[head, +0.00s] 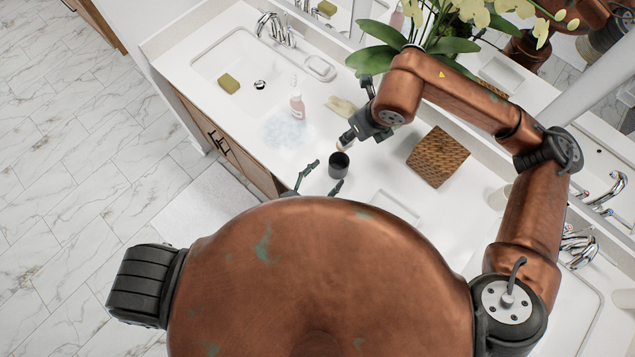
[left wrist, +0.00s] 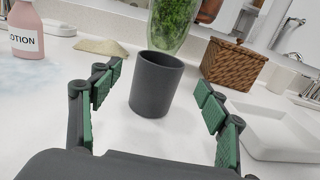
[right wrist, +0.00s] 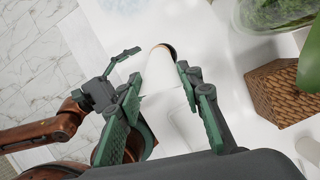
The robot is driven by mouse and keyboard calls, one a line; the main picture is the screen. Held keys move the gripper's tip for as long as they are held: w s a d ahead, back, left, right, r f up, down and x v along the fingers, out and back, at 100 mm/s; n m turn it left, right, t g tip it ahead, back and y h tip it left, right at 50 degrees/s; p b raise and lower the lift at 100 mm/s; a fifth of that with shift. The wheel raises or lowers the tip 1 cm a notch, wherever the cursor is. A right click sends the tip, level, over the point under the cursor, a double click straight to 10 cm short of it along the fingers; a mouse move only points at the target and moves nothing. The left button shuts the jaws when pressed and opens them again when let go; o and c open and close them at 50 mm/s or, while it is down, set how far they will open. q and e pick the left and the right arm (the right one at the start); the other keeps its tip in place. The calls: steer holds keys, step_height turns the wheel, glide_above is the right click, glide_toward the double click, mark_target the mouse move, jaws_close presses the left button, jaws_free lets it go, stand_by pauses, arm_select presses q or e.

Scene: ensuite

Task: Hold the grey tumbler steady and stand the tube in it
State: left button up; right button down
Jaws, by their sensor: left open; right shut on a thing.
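The grey tumbler (head: 339,166) stands upright on the white counter. In the left wrist view the tumbler (left wrist: 155,84) stands just ahead of my left gripper (left wrist: 158,98), which is open with a finger on either side and gaps between. In the head view my left gripper (head: 322,178) is partly hidden by my body. My right gripper (head: 352,136) is shut on the white tube (right wrist: 163,72), which has a copper-coloured end. In the head view the tube's end (head: 340,144) is above and beside the tumbler. In the right wrist view the tube hides most of the tumbler.
A woven box (head: 439,158) and a white tray (head: 394,207) are to the right. A potted orchid (head: 420,42) stands behind my right arm. The sink (head: 245,70) holds a green soap bar.

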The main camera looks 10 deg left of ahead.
mark_target(345, 156)
arm_select(q)
steer(key=x, duration=0.6)
steer(key=shift+w+d, duration=0.2)
steer(key=shift+w, duration=0.1)
steer(key=shift+c, duration=0.3)
steer(key=c, duration=1.3)
steer(key=shift+c, duration=0.4)
arm_select(e)
step_height(345, 156, down, 12)
steer(key=shift+f, duration=0.15)
arm_select(q)
steer(key=shift+o, duration=0.2)
arm_select(e)
steer(key=c, duration=1.3)
jaws_free()
arm_select(q)
steer(key=shift+c, duration=0.2)
arm_select(e)
steer(key=shift+o, duration=0.2)
steer(key=v, duration=1.2)
